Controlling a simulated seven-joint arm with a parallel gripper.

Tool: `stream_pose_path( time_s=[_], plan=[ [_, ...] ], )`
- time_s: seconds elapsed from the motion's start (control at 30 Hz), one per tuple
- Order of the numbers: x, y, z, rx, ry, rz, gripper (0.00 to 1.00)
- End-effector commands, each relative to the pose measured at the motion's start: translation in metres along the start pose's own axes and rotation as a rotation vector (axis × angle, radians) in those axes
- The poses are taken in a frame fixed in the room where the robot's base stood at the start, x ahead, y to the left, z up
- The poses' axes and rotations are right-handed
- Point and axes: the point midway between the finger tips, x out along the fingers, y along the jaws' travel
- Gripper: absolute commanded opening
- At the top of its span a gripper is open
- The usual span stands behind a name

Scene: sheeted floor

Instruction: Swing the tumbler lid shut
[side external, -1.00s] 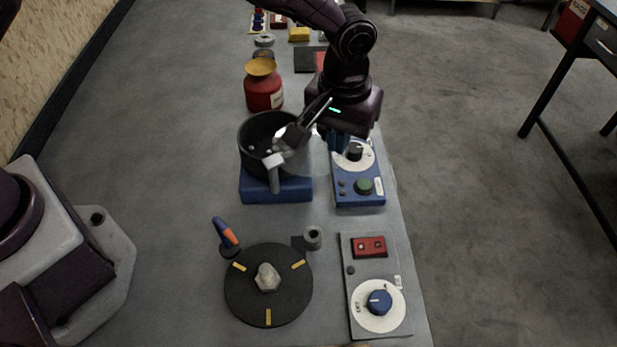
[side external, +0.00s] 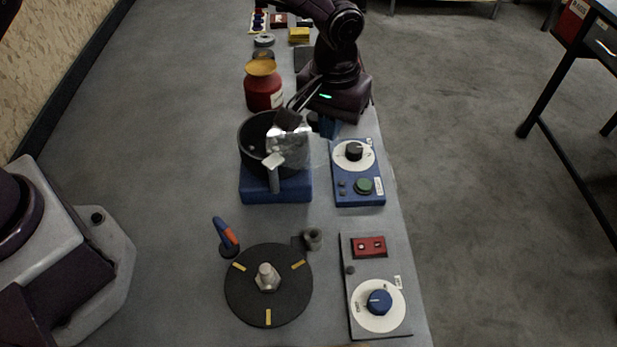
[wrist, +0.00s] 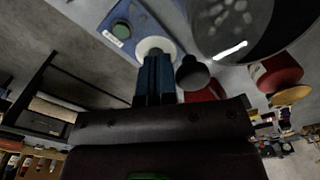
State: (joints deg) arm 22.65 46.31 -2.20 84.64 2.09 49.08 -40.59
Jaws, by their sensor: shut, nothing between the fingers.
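The tumbler is a black drum (side external: 251,160) on a blue base (side external: 295,190), with a pale bracket at its front. Its clear lid (side external: 291,143) stands tilted at the drum's right side and partly overlaps the opening in the side external view. Glare makes its exact angle hard to tell. In the wrist view the round tumbler (wrist: 233,25) fills the upper right, with pale pieces showing inside. My gripper (side external: 326,126) has blue fingers, shut and empty, just right of the lid. The fingers also show in the wrist view (wrist: 154,72). I cannot tell whether they touch the lid.
A blue control box (side external: 345,187) with a dial and green button stands right of the tumbler. A red jar (side external: 263,92) with a yellow top stands behind it. A black turntable (side external: 245,295) and grey switch panel (side external: 365,275) are in front.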

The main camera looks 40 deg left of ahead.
Motion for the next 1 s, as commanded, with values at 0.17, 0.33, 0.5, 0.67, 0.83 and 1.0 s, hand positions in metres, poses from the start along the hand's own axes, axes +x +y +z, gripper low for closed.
stream_pose_path(
  time_s=[0.17,0.33,0.5,0.67,0.83,1.0],
  plan=[
    [0.000,0.000,0.000,0.000,0.000,0.000,0.00],
    [0.000,-0.005,-0.003,-0.001,0.000,0.000,0.00],
    [0.000,-0.016,-0.008,-0.002,0.000,0.000,0.00],
    [0.000,-0.020,-0.009,0.001,0.000,0.000,0.00],
    [0.000,-0.020,-0.009,0.001,0.000,0.000,0.00],
    [0.000,-0.022,-0.010,0.000,0.000,0.000,0.00]
  ],
)
